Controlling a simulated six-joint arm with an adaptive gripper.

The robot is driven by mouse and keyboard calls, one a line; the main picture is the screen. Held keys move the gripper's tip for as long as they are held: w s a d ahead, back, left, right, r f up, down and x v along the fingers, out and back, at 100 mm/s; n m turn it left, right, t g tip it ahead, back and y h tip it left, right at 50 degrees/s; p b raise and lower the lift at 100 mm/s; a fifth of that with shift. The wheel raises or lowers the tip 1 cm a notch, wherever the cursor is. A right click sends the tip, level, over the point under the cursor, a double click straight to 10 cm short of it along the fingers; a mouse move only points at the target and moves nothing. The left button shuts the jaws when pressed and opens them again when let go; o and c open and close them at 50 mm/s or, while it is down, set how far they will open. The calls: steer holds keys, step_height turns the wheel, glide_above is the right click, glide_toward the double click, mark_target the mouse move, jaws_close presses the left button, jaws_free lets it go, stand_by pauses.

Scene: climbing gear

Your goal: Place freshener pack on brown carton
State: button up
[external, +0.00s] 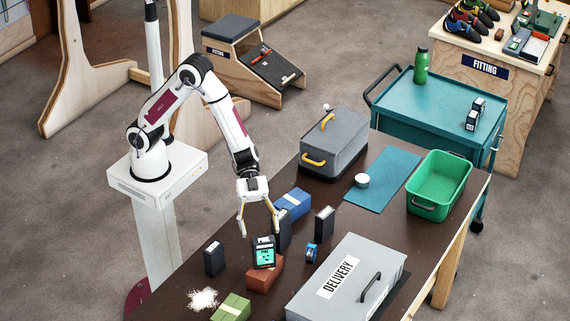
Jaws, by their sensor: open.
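The freshener pack, which I take to be the black pack with a teal label (264,254), stands on top of the brown carton (262,281), a low reddish-brown box on the dark table. The pack looks upright or slightly tilted; its underside is hidden. My gripper (259,232) is just above the pack, pointing down, with its two fingers spread wide. Nothing is held between them. The fingertips are at or a little above the pack's top edge, and I see no clear contact.
Dark boxes stand close by on the left (214,259) and right (324,222), with another behind the right finger. Nearby are a blue box (292,204), a blue roll (311,254), a green box (231,308), white granules (202,299) and a grey delivery case (345,283).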

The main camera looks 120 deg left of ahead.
steer(key=shift+v, duration=2.3)
steer(key=a+r+n+t+y, duration=0.2)
steer(key=a+r+n+y, duration=0.1)
steer(key=a+r+y, duration=0.4)
steer(key=s+a+r+n+y, duration=0.3)
steer(key=s+a+r+y, duration=0.1)
steer(key=s+a+r, duration=0.25)
steer(key=s+d+n+g, duration=0.1)
steer(key=s+d+g, duration=0.1)
steer(key=s, duration=1.1)
steer(key=s+d+f+n+g+h, duration=0.1)
steer(key=s+d+n+g, duration=0.1)
steer(key=s, duration=1.2)
steer(key=shift+d+f+g, duration=0.3)
steer(key=shift+d+g, duration=0.45)
steer(key=shift+g, duration=0.25)
